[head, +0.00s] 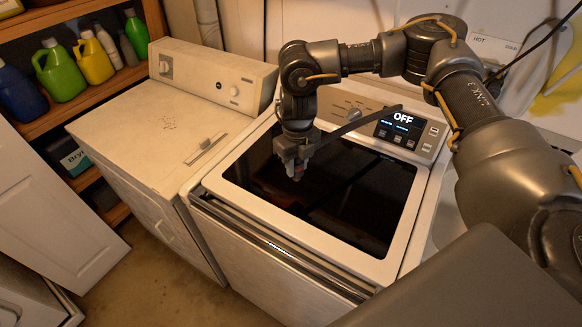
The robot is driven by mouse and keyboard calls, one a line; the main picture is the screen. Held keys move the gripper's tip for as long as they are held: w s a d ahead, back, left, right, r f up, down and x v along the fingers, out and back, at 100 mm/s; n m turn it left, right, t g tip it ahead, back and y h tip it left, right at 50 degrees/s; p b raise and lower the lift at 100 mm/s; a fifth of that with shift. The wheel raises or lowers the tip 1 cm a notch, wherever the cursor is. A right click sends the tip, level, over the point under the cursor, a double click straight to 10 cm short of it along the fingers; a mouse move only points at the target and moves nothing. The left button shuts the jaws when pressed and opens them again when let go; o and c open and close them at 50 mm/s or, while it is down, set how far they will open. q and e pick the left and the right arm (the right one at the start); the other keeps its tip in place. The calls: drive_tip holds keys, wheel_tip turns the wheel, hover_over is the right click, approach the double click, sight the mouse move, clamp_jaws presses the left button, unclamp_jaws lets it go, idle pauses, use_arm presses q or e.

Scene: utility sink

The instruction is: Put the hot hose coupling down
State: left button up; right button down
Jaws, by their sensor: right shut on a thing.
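My right gripper (296,168) points down over the dark glass lid of the right-hand washing machine (215,186). It is shut on the hot hose coupling (298,173), a small piece with a reddish part showing at the fingertips. Most of the coupling is hidden by the fingers. A dark hose (358,123) runs from the gripper up and right, across the control panel. The coupling appears to be held above the glass; the exact gap is hard to tell. My left gripper is not in view.
The panel display (403,118) reads OFF. A white machine with a flat top (160,110) stands to the left, its top clear. Shelves with several bottles (60,72) are at the far left. A wall label reading HOT (487,45) is at upper right. The glass lid is bare.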

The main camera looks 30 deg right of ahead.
drive_tip(key=shift+w+f+p, duration=0.3)
drive_tip(key=shift+w+f, duration=0.4)
drive_tip(key=shift+f, duration=0.1)
drive_tip(key=shift+w+a+f, duration=0.1)
drive_tip(key=shift+w+f, duration=0.2)
drive_tip(key=shift+f, duration=0.05)
drive_tip(key=shift+w+f, duration=0.2)
wheel_tip(320, 180, down, 2)
drive_tip(key=shift+s+f+p, duration=0.1)
drive_tip(key=shift+f+p, duration=0.05)
drive_tip(key=shift+p, duration=0.5)
drive_tip(key=shift+f, duration=0.45)
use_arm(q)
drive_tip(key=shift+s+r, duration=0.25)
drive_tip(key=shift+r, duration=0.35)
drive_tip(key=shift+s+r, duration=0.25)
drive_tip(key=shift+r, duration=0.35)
use_arm(e)
drive_tip(key=c, duration=1.1)
unclamp_jaws()
drive_tip(key=shift+r, duration=0.15)
